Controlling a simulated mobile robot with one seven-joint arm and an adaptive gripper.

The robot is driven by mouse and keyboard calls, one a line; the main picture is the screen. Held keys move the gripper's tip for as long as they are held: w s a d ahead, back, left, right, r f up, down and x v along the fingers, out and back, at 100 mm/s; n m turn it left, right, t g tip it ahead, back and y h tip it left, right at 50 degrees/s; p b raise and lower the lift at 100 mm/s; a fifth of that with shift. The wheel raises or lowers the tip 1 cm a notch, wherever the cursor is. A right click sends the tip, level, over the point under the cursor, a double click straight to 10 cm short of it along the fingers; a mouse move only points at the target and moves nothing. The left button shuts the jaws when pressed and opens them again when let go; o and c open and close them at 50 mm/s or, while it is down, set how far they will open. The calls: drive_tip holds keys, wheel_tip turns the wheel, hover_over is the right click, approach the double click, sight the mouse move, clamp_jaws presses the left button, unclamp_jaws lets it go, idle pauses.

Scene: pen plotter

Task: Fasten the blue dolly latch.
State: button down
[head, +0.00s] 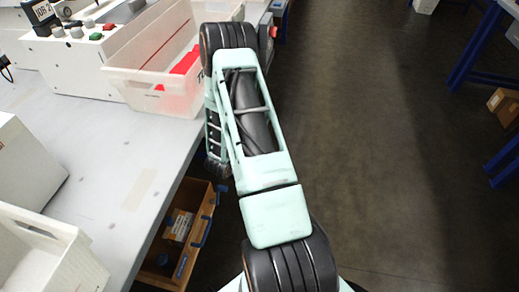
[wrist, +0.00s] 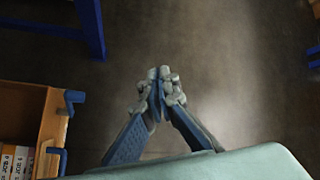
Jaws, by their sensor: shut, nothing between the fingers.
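A wooden box (head: 172,222) stands low beside the table, with blue fittings on its right side; they look like latches or handles. One blue fitting (head: 203,232) is along that side in the head view. The box (wrist: 22,103) is also at the left of the wrist view, with an upper blue fitting (wrist: 72,100) and a lower one (wrist: 56,158). I cannot tell which is the dolly latch or whether it is fastened. My gripper (wrist: 159,74) is shut and empty over the floor, to the right of the box and apart from it. The head view does not show its fingertips clearly.
Labelled cartons (wrist: 16,160) lie in the box. The grey table (head: 110,185) is above and left of it, bearing a clear bin (head: 155,85) with a red item. Blue table legs (wrist: 92,28) stand at the top left of the wrist view. The floor (head: 400,150) at right is open.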

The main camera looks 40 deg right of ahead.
drive_tip(key=shift+d+r, duration=1.15)
drive_tip(key=shift+r, duration=0.25)
